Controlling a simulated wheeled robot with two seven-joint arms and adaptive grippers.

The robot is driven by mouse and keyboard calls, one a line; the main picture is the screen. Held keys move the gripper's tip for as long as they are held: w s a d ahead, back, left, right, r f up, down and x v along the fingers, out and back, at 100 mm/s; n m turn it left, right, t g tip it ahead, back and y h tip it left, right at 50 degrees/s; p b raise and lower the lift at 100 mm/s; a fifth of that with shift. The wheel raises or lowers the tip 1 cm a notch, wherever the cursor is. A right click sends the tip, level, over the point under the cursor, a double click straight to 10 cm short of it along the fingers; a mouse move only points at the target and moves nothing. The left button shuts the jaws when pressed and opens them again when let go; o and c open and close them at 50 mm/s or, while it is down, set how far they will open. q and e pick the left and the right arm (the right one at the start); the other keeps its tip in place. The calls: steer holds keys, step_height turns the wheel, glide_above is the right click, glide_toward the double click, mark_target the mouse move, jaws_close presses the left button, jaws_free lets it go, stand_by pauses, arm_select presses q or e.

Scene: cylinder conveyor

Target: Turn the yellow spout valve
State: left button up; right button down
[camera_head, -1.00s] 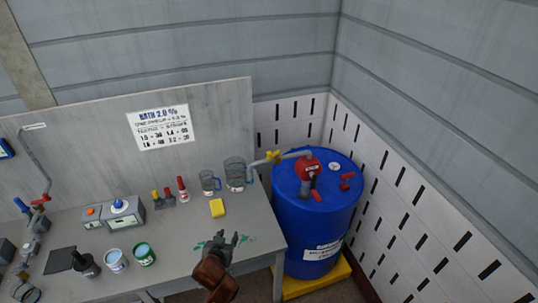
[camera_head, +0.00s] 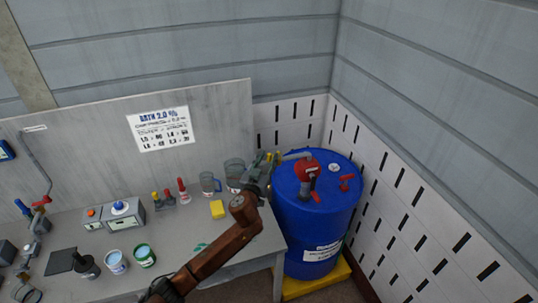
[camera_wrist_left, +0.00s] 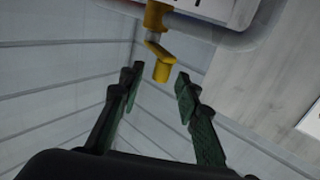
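The yellow spout valve (camera_head: 278,157) sits on the grey spout that runs left from the red pump (camera_head: 307,172) on top of the blue drum (camera_head: 318,222). In the head view my left gripper (camera_head: 266,163) is right at the valve and partly covers it. In the left wrist view the yellow valve (camera_wrist_left: 162,70) lies just beyond and between the two green-padded fingertips of my left gripper (camera_wrist_left: 158,82). The fingers are spread, with a gap on both sides of the valve. My right gripper is in neither view.
A clear jug (camera_head: 234,172), partly hidden by my gripper, stands on the grey bench (camera_head: 180,238) below the spout. White slotted wall panels (camera_head: 400,200) rise behind the drum.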

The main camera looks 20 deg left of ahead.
arm_select(q)
steer(key=shift+w, duration=1.1)
steer(key=shift+c, duration=0.6)
jaws_close()
